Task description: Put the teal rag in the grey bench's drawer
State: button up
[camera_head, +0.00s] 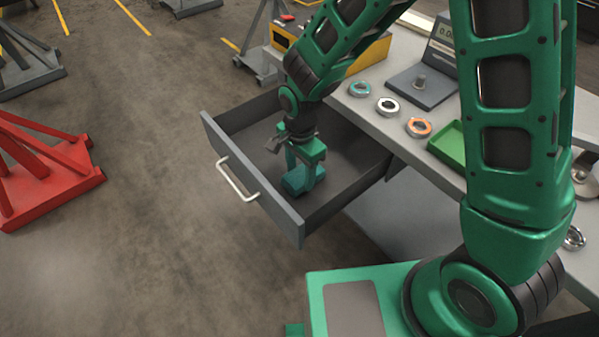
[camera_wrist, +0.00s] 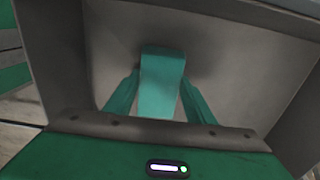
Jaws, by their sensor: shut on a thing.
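The grey bench's drawer (camera_head: 222,150) is pulled open, with a white handle (camera_head: 238,180) on its front. My gripper (camera_head: 304,176) is inside the drawer's outline, pointing down, and is shut on the teal rag (camera_head: 297,184). In the wrist view the teal rag (camera_wrist: 162,85) sits between the two green fingers of my gripper (camera_wrist: 160,100), with the drawer's grey floor (camera_wrist: 225,75) behind it. The rag is at or just above the drawer floor; I cannot tell whether it touches. The drawer looks otherwise empty.
The grey bench top (camera_head: 375,115) carries several rings, a scale (camera_head: 422,85), a green tray (camera_head: 455,148) and a yellow box (camera_head: 370,55). A red stand (camera_head: 45,165) is on the floor at left. The floor before the drawer is clear.

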aim_at(300, 176)
jog(key=shift+f, duration=0.3)
jog(key=o, duration=1)
jog(key=shift+f, duration=0.1)
notch_tip(300, 176, up, 12)
jog(key=shift+r, duration=0.15)
